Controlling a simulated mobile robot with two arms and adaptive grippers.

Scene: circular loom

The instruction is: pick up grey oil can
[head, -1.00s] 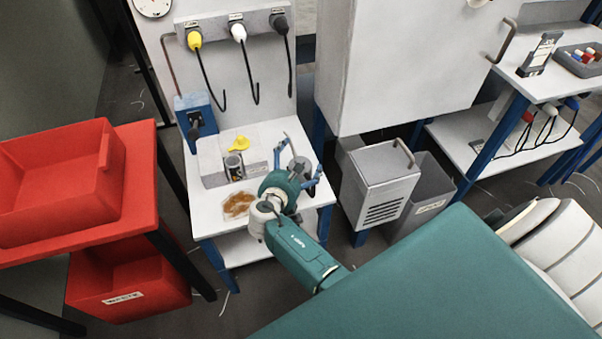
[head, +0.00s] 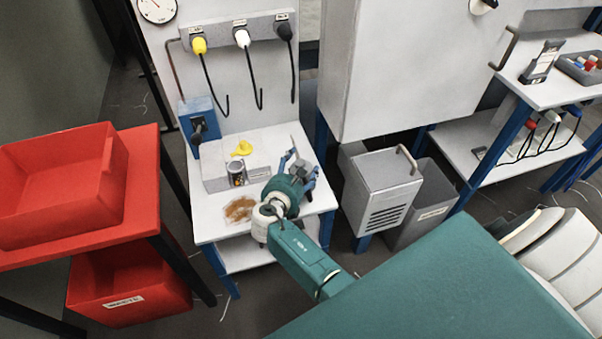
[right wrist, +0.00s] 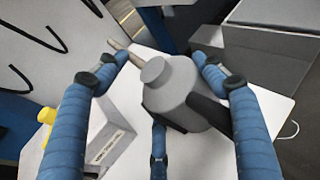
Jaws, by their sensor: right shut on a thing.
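The grey oil can (right wrist: 178,98), with a round cap and a thin spout pointing to the upper left, sits between the blue fingers of my right gripper (right wrist: 162,66) in the right wrist view. The fingers are shut on it. In the head view, my right gripper (head: 298,166) is over the right side of the small white table (head: 212,219), and the can (head: 303,173) is partly hidden by the fingers and wrist. I cannot tell whether the can still touches the tabletop. My left gripper is not in view.
A grey box (head: 219,182) with a yellow funnel (head: 242,148) and a dark tin (head: 236,173) stand left of my gripper. A brown patch (head: 239,209) lies in front. Red bins (head: 62,185) stand left; a grey metal container (head: 383,190) stands right.

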